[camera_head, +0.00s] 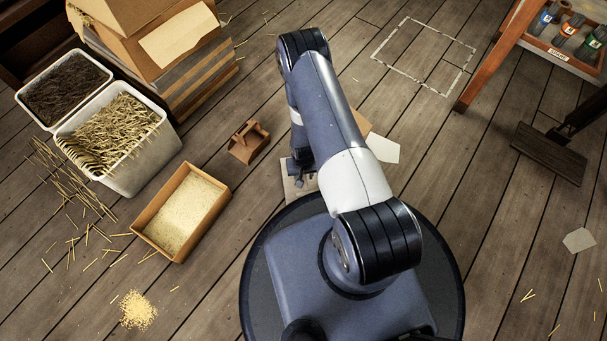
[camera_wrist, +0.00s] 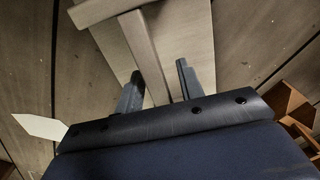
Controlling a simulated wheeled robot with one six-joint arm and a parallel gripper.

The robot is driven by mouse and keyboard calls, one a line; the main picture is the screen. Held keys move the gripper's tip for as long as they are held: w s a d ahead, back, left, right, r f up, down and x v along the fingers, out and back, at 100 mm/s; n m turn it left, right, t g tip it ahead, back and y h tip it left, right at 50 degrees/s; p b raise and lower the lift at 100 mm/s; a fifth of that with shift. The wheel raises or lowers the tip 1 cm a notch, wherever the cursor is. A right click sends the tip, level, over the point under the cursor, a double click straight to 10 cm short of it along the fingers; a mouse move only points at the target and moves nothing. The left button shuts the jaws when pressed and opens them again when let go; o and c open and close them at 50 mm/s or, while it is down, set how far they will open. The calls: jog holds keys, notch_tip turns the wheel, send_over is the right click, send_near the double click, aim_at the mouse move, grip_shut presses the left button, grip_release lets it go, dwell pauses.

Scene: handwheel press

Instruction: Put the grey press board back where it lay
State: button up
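The press board (camera_head: 290,190), a pale grey-tan flat board, lies on the floor just beyond my base in the head view. My arm hides much of it. In the wrist view the board (camera_wrist: 192,30) fills the upper middle, with a bar-like handle (camera_wrist: 145,50) above its face and a crosspiece at its upper end. My gripper (camera_wrist: 159,70) is open, one finger on each side of the bar. The bar runs nearer the left finger; I cannot tell whether they touch. In the head view my gripper (camera_head: 302,177) is low over the board, partly hidden.
A pale rectangle outline (camera_head: 376,56) marks the floor at the upper right. A brown handled block (camera_head: 249,142), a tray of pale grains (camera_head: 224,198) and a straw-filled bin (camera_head: 150,165) stand left. A white sheet (camera_head: 384,148) lies right of my arm. A rack (camera_head: 485,55) stands upper right.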

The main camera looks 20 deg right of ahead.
jog(key=shift+r, duration=0.1)
notch_tip(320, 180, up, 12)
jog(key=p, duration=0.5)
notch_tip(320, 180, down, 12)
jog(key=b, duration=0.5)
jog(key=shift+f, duration=0.25)
notch_tip(320, 180, up, 2)
jog(key=shift+r+p, duration=0.25)
jog(key=shift+p, duration=0.4)
jog(key=shift+r, duration=0.75)
